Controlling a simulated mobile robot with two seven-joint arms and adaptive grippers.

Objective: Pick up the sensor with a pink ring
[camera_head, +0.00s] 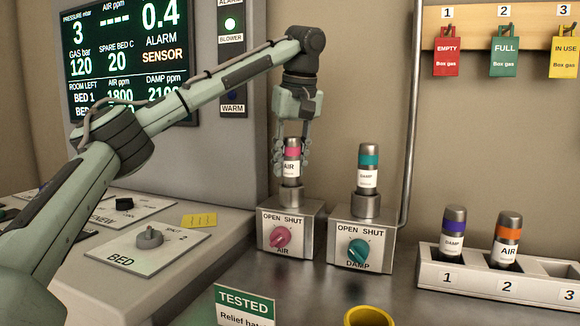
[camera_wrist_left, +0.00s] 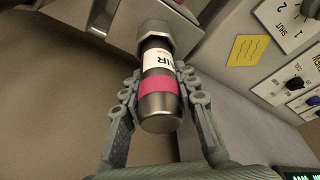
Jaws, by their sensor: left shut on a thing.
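The sensor with a pink ring (camera_head: 291,163) stands upright in the socket on top of the box marked AIR (camera_head: 290,236). It has a white label reading AIR. My left gripper (camera_head: 291,168) comes down from above with its fingers on both sides of the sensor. In the left wrist view the sensor (camera_wrist_left: 160,95) lies between the two fingers (camera_wrist_left: 160,105), its lower end still in the metal socket (camera_wrist_left: 158,35). The gripper is shut on it. My right gripper is not in view.
A sensor with a teal ring (camera_head: 368,167) stands on the DAMP box (camera_head: 361,242) to the right. A rack (camera_head: 440,262) at the right holds sensors with purple and orange rings; its slot 3 looks empty. A vertical pipe (camera_head: 410,130) runs behind. A TESTED sign (camera_head: 245,303) stands in front.

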